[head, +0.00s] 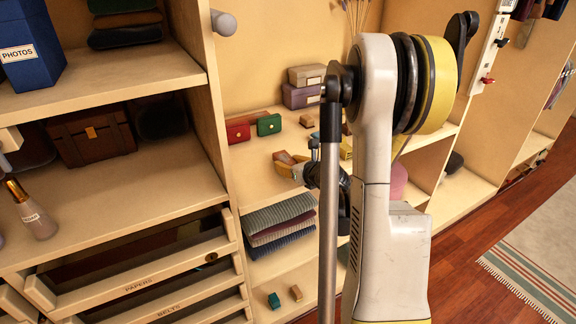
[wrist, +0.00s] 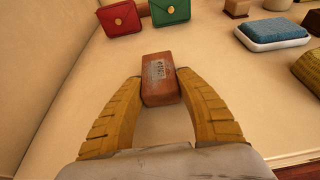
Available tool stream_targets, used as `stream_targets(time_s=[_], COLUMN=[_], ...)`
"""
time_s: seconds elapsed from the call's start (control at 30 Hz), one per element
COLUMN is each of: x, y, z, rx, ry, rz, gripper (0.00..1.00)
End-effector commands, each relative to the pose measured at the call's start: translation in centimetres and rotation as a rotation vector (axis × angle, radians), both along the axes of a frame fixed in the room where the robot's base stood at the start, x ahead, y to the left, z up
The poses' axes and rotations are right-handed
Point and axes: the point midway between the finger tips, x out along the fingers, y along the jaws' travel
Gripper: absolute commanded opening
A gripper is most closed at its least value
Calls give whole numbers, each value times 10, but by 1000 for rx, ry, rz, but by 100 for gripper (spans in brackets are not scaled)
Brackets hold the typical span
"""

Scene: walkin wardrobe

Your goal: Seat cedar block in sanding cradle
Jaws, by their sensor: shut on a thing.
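In the head view my gripper (head: 288,163) is low over the middle shelf, partly hidden by my arm. I cannot tell whether the block touches the shelf. No sanding cradle can be identified for sure; a white-rimmed piece with a blue textured top (wrist: 272,34) lies ahead to the right.
A red box (wrist: 119,17) and a green box (wrist: 170,10) stand just beyond the block. A small wooden block (wrist: 237,8) and a yellow woven item (wrist: 308,72) are to the right. Folded cloths (head: 281,222) lie on the shelf below. Bare shelf surrounds my gripper.

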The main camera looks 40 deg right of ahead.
Motion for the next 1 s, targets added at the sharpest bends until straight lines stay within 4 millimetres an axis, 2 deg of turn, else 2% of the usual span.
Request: stream_targets(time_s=[0.13,0.17,0.2,0.5,0.63,0.77,1.0], x=[0,0,0,0,-3,-25,-75], y=[0,0,0,0,0,5,17], z=[-4,-4,-3,-3,4,14,35], rx=[0,0,0,0,0,0,0], ry=[0,0,0,0,0,0,1], rz=[0,0,0,0,-1,-3,-3], gripper=[12,47,59,61,61,61,61])
